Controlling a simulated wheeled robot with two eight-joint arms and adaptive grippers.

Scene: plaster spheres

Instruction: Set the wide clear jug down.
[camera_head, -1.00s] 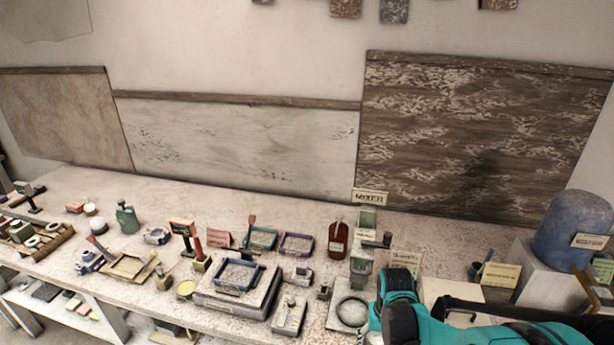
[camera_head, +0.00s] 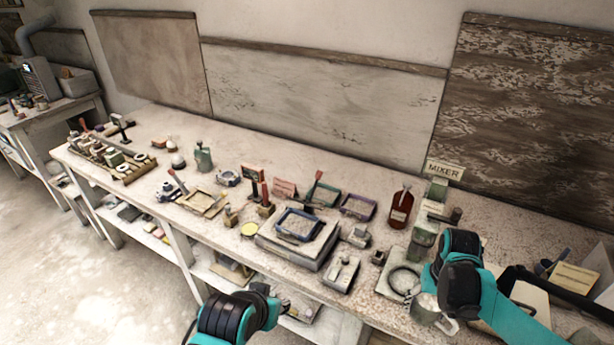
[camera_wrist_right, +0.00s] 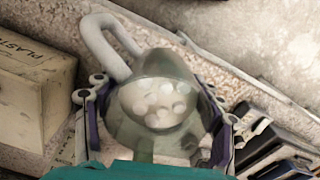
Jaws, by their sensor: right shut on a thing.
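The wide clear jug (camera_head: 424,311) is in my right gripper (camera_head: 436,300), near the bench's front edge, just in front of the mixer (camera_head: 423,238). In the right wrist view the jug (camera_wrist_right: 150,138) sits between the two fingers of the right gripper (camera_wrist_right: 157,122). Its pale curved handle (camera_wrist_right: 103,42) points up and left, and pale round lumps show inside it. I cannot tell whether the jug's base touches the bench. My left gripper (camera_head: 268,301) is low in front of the bench; its fingers are too small and dark to read.
A ring-topped plate (camera_head: 405,281) lies left of the jug. A grey block with a blue tray (camera_head: 298,224), a brown bottle (camera_head: 400,208) and small tools crowd the bench (camera_head: 235,148). A plaster box (camera_wrist_right: 35,95) stands close beside the jug.

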